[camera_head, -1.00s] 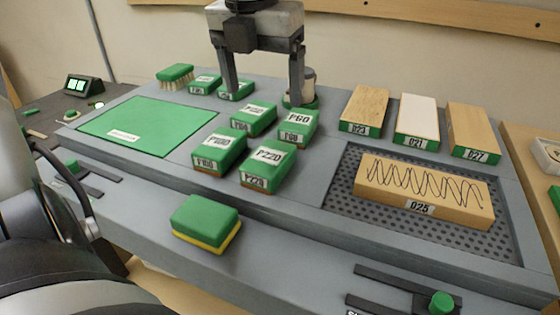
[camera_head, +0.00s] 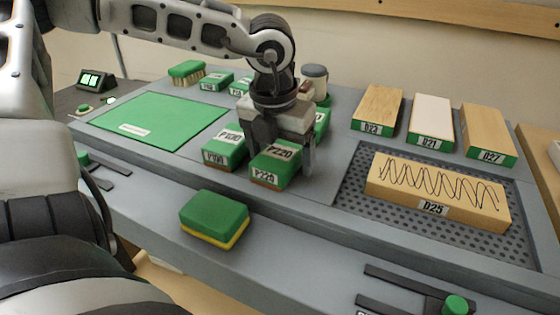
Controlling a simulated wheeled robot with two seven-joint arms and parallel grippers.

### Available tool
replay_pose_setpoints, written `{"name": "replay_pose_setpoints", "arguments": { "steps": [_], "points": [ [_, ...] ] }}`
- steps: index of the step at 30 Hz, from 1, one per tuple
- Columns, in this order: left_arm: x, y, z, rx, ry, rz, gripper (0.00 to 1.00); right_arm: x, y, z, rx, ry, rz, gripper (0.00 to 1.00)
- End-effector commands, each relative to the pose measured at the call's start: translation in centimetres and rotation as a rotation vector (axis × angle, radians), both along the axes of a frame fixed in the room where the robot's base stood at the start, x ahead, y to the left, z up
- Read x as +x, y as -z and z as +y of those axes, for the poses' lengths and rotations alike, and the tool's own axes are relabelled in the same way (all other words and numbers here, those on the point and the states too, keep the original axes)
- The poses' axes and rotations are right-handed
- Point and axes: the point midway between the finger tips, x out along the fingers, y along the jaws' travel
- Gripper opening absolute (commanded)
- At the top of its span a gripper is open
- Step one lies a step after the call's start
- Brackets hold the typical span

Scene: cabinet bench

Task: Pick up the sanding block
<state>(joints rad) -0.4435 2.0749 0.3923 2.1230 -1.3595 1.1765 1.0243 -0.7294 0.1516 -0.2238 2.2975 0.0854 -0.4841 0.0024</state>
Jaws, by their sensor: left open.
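Several green sanding blocks with white grit labels stand in the middle of the bench. The front one, labelled P220 (camera_head: 272,167), is under my left gripper (camera_head: 279,152). The gripper is open and pointing down, one finger to the right of this block and the other near its back left. I cannot tell whether either finger touches it. A block labelled P180 (camera_head: 223,150) stands just left of it. Another green block (camera_head: 322,120) is partly hidden behind the gripper, and others farther back are partly covered. My right gripper is out of view.
A green-and-yellow sponge (camera_head: 214,219) lies in front. A green mat (camera_head: 150,122) is at left. At right, a wooden board labelled D25 (camera_head: 437,190) lies on a perforated tray (camera_head: 350,190), with three boards behind. A jar (camera_head: 315,82) stands behind the gripper.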

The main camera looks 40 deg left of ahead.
Motion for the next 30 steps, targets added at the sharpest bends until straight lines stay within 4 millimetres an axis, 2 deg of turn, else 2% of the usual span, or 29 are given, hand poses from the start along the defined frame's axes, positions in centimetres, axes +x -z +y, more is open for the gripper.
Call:
{"name": "replay_pose_setpoints", "arguments": {
  "steps": [7, 8, 13, 23, 26, 30],
  "points": [
    [0.1, 0.2, 0.0, -0.001, 0.0, -0.001, 0.84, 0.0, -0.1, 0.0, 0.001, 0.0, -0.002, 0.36],
    [0.1, 0.2, 0.0, -0.001, 0.0, -0.001, 0.78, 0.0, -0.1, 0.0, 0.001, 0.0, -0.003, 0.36],
    [0.1, 0.2, 0.0, -0.001, -0.001, -0.001, 0.31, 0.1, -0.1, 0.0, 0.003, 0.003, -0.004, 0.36],
    [0.1, -0.4, 0.0, 0.0, -0.001, -0.004, 0.31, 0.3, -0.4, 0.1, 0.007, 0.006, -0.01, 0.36],
    [0.2, -1.7, 0.0, 0.0, -0.002, -0.008, 0.31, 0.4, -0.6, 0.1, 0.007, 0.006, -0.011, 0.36],
    [0.2, -4.6, 0.0, 0.001, -0.001, -0.009, 0.31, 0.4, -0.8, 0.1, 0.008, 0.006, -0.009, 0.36]
  ]
}}
